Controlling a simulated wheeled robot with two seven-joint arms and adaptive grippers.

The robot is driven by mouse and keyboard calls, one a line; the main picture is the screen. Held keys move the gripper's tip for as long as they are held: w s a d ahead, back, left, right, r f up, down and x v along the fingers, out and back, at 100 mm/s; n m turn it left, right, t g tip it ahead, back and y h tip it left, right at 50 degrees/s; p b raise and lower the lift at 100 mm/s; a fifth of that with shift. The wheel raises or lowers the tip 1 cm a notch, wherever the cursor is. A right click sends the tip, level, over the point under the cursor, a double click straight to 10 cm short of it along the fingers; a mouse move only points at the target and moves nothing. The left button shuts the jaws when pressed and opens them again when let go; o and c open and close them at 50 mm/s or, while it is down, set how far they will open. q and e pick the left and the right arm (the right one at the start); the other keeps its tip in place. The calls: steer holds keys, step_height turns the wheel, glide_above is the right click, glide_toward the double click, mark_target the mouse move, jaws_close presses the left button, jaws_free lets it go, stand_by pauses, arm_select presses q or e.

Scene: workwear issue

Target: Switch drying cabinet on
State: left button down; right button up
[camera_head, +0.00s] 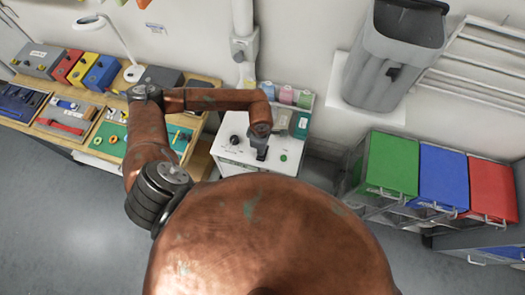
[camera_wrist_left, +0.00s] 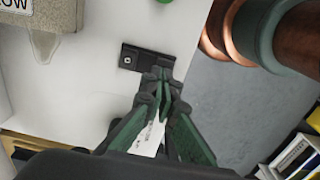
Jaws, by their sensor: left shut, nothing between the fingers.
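The white drying cabinet (camera_head: 235,158) stands against the wall, with a black knob, a black switch plate and a round green button (camera_head: 283,157) on its top. My left gripper (camera_head: 261,146) is over the cabinet top, at the black switch plate (camera_head: 262,154). In the left wrist view the black plate (camera_wrist_left: 131,57) lies on the white top, and the shut, empty fingertips (camera_wrist_left: 164,76) are at its near edge, covering part of it. I cannot tell whether they touch it. My right gripper is not in view.
Coloured spools (camera_head: 286,95) stand at the cabinet's back edge. A workbench (camera_head: 203,84) with trays and tools is to the left. A grey bin (camera_head: 395,55) and a rack of green, blue and red boxes (camera_head: 443,178) are to the right.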

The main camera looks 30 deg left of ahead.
arm_select(q)
steer(key=shift+f+b, duration=1.1)
steer(key=shift+f, duration=0.1)
stand_by(0.5)
steer(key=shift+r, duration=0.15)
steer(key=shift+r+p, duration=1.55)
steer(key=shift+r, duration=1.85)
